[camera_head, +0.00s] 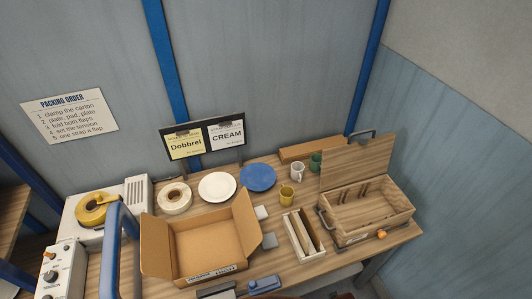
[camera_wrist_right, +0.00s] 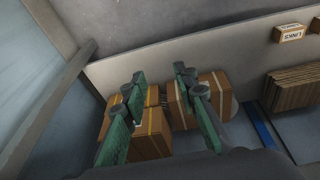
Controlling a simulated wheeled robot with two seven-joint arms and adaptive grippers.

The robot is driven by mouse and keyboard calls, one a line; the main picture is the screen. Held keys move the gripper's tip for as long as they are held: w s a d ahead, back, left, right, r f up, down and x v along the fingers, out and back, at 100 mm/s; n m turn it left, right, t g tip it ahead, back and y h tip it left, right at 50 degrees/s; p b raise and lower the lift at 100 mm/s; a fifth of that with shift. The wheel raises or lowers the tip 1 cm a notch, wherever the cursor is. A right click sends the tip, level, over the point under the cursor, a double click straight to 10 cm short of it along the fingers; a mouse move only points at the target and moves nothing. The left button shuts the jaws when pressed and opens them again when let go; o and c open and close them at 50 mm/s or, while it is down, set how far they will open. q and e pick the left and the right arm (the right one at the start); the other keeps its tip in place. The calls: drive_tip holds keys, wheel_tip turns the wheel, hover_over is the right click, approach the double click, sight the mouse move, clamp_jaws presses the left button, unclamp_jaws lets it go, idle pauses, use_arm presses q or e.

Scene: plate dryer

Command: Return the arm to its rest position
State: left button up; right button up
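My right gripper (camera_wrist_right: 160,82) shows in the right wrist view. Its two green-padded fingers stand well apart with nothing between them. Behind them, brown taped cartons (camera_wrist_right: 152,132) lie further off, not touching the fingers as far as I can see. Neither gripper shows in the head view, so the left gripper's state is hidden. The head view shows the packing table (camera_head: 335,262) clear of both grippers.
On the table are an open carton (camera_head: 208,243), a white plate (camera_head: 217,186), a blue plate (camera_head: 258,177), mugs (camera_head: 287,195), a divided tray (camera_head: 304,238) and an open wooden crate (camera_head: 366,212). A blue frame (camera_head: 110,250) rises at left. Flat cardboard (camera_wrist_right: 294,88) is stacked in the wrist view.

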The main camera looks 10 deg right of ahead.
drive_tip(key=s+f+g+b, duration=0.1)
drive_tip(key=s+f+b, duration=0.3)
drive_tip(key=f, duration=0.8)
drive_tip(key=s+f+b, duration=0.1)
drive_tip(key=s+f, duration=0.5)
drive_tip(key=f, duration=0.5)
use_arm(q)
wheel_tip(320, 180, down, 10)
drive_tip(key=b, duration=0.3)
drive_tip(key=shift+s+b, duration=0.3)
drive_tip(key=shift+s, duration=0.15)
use_arm(e)
drive_tip(key=s+f, duration=1.1)
drive_tip(key=s, duration=0.1)
drive_tip(key=shift+a+n+g, duration=0.15)
drive_tip(key=shift+n+g, duration=0.25)
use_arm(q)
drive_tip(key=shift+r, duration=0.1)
